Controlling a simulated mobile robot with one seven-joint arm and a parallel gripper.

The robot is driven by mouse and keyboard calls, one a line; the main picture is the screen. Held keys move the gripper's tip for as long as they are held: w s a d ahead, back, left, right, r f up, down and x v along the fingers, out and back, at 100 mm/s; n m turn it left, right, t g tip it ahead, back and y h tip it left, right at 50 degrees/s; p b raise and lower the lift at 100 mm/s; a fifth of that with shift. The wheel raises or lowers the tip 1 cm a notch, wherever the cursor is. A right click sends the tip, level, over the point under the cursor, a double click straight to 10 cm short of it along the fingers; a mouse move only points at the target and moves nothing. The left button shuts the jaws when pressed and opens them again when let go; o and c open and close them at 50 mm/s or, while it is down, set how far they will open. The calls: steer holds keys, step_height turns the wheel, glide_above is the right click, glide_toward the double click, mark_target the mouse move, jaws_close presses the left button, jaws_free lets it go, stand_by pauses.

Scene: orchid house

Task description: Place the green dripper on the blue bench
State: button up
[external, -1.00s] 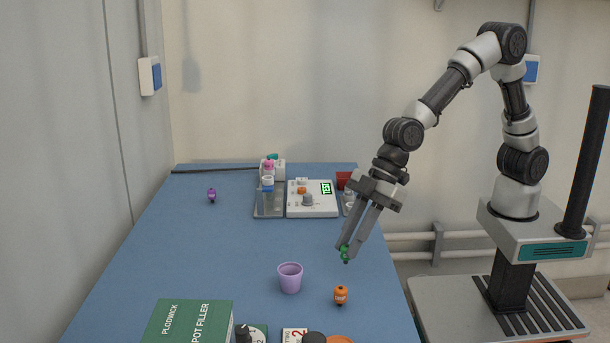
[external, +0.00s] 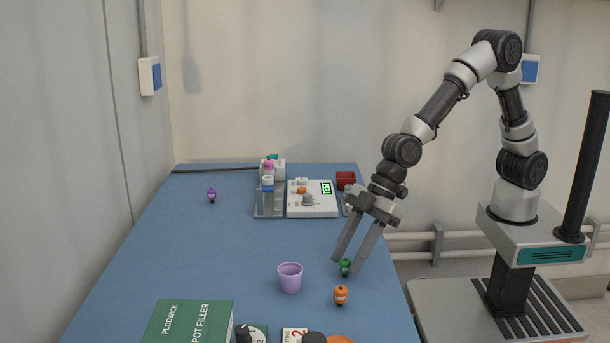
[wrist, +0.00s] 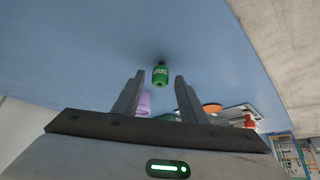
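The green dripper (external: 345,267) stands on the blue bench (external: 235,250), right of the lilac cup and just behind the orange dripper. My gripper (external: 346,261) is open, its two fingers spread and pointing down around or just above the dripper. In the wrist view the green dripper (wrist: 160,74) shows beyond and between the open fingertips (wrist: 158,78), with blue surface around it and no finger visibly touching it.
The lilac cup (external: 290,278) and orange dripper (external: 341,295) are close by. A green box (external: 190,322) is at the front. A white device (external: 312,205), tube rack and red box (external: 345,180) stand at the back. A purple dripper (external: 211,195) is far left, with clear bench between.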

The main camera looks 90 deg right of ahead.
steer(key=shift+r, duration=0.35)
steer(key=p+v, duration=0.3)
steer(key=v, duration=0.9)
steer(key=s+d+r+m+h, duration=0.1)
steer(key=s+d+r, duration=0.25)
steer(key=d, duration=0.25)
steer(key=s+d+r+m, duration=0.2)
steer(key=s+d, duration=0.2)
steer(key=d, duration=0.2)
steer(key=s+d+m+h, duration=0.2)
steer(key=s+d+m, duration=0.1)
steer(key=s+d, duration=0.8)
steer(key=s, duration=0.3)
steer(key=shift+s+r+m+h, duration=0.15)
steer(key=shift+r+m+h, duration=0.15)
steer(key=shift+r+m, duration=0.1)
